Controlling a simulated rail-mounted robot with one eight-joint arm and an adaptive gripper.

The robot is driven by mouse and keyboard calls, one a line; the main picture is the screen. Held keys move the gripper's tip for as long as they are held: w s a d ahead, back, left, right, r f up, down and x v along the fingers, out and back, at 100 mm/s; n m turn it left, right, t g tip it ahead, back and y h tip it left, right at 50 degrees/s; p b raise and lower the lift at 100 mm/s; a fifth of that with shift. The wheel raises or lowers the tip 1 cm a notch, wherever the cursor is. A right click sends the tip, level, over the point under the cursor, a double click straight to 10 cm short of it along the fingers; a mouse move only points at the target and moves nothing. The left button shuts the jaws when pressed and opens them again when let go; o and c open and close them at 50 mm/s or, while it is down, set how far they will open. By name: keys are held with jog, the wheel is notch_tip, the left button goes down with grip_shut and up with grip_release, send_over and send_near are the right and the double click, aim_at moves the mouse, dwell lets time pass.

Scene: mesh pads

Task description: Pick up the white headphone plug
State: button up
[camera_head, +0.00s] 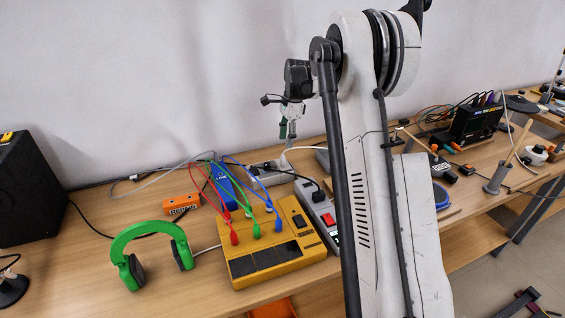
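I cannot clearly make out a white headphone plug. Green headphones (152,230) stand on the wooden table at the left, with dark ear pads. A short pale cord (207,249) shows between them and the left side of a yellow box (262,261); a plug at its end cannot be made out. Red, green and blue leads end in plugs on top of the box. My gripper (287,129) hangs above the back of the table, near the wall, well above and behind the box. It is small in view, and its fingers are too unclear to tell open from shut.
A blue device (222,184) and an orange block (181,204) lie behind the yellow box. A power strip (322,216) with a black plug is at its right. A black speaker (29,189) stands far left. My arm hides part of the table.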

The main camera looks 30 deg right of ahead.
aim_at(283, 157)
jog(key=f, duration=0.3)
jog(key=a+f, duration=0.1)
jog(key=f, duration=0.5)
jog(key=shift+a, duration=0.2)
jog(key=shift+r, duration=0.1)
grip_shut()
